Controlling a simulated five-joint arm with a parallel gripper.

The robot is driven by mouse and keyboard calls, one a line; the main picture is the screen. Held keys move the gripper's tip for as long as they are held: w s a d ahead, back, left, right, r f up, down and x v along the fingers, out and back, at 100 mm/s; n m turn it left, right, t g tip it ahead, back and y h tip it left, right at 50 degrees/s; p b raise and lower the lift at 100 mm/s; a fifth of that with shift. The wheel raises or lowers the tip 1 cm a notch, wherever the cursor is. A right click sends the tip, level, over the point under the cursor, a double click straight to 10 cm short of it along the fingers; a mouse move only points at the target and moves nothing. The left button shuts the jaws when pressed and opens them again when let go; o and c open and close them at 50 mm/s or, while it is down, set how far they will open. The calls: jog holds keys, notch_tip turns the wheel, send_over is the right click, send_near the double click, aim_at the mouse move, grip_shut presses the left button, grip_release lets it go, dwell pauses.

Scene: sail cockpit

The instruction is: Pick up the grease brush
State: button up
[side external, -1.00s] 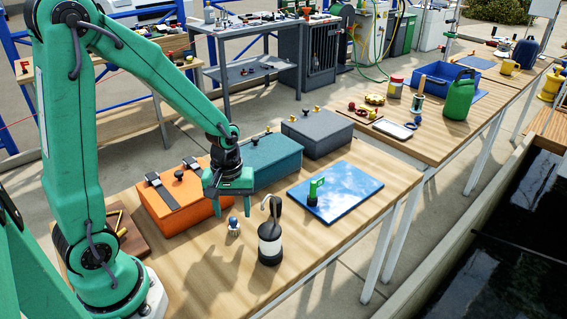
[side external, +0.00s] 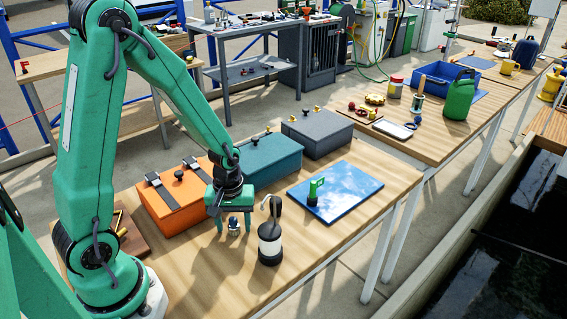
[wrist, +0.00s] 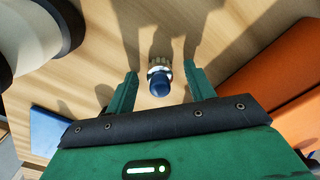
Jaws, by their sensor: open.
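The grease brush (side external: 233,224) looks like a small brush with a dark blue knob, a pale metallic collar and short bristles. It stands on the wooden bench, knob up. In the wrist view its blue knob (wrist: 160,84) shows between my two fingers, with the bristles beyond it. My gripper (side external: 234,229) is open, with one finger on either side of the brush. In the wrist view the open fingers (wrist: 160,71) have a gap on both sides of the brush and do not appear to touch it.
An orange box (side external: 177,205) is behind on the left, with a teal box (side external: 270,158) and a grey box (side external: 316,133) farther back. A blue panel (side external: 345,190) lies to the right. The bench front is clear.

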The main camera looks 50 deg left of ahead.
aim_at(233, 218)
jog(key=c, duration=1.1)
jog(key=shift+o, duration=0.2)
jog(key=shift+r, duration=0.15)
jog(key=shift+r, duration=4.9)
